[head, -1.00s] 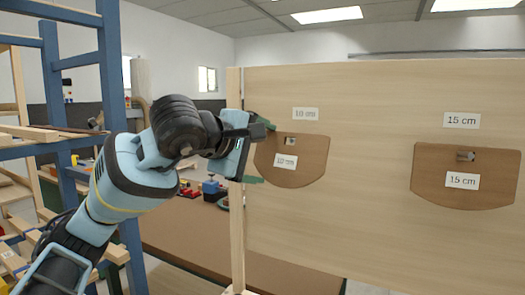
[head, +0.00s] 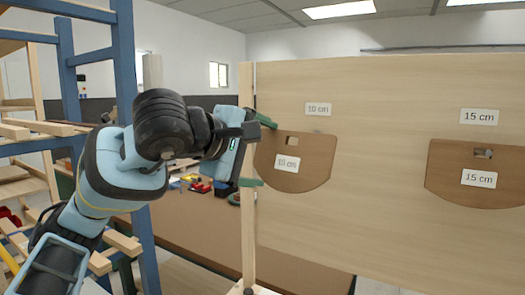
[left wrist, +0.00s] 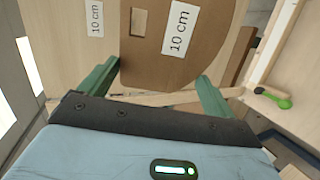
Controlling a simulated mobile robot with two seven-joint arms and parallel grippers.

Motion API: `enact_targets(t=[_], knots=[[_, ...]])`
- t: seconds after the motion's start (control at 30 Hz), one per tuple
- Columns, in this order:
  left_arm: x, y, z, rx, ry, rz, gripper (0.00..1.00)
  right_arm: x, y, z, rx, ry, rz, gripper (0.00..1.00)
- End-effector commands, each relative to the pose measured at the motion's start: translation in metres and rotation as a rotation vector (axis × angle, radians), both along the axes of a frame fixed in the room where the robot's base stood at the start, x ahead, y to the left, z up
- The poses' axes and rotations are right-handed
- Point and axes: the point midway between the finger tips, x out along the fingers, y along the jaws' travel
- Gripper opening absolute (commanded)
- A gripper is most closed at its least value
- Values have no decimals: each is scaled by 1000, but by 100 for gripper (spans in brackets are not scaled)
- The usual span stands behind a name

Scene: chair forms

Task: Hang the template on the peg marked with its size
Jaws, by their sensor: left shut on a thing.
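The template (head: 310,175) is a brown board with a square hole and a rounded lower edge, labelled 10 cm. My left gripper (head: 258,150) is shut on its left edge, with green fingertips at the upper and lower parts of that edge. The left wrist view shows the template (left wrist: 150,62) between the fingers (left wrist: 155,92). It is in front of the upright panel (head: 380,100), below and left of the panel's 10 cm label (head: 318,109). A small grey bit, perhaps the peg, shows at its top edge; the hole shows only pale panel. My right gripper is out of view.
A second brown template (head: 450,190), marked 15 cm, hangs on a peg (head: 482,153) under the panel's 15 cm label (head: 480,117). A blue rack (head: 125,120) with wooden slats stands at the left. A brown-topped table (head: 200,235) lies behind my arm.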

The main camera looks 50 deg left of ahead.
Motion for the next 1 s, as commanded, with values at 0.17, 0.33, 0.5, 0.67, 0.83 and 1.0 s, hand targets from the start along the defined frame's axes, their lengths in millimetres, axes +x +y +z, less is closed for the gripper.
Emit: enact_targets(t=[0.17,0.33,0.5,0.67,0.83,1.0], knots=[[-9,-2,1,0,-2,1,66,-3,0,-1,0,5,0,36],[-17,-5,1,1,-1,1,66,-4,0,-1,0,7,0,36],[-23,-7,0,0,-1,1,66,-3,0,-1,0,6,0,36],[-25,-8,0,0,0,1,66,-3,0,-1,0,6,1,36],[-24,-8,0,0,-1,1,66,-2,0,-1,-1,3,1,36],[-24,-8,0,0,-1,1,66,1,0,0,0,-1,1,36]])
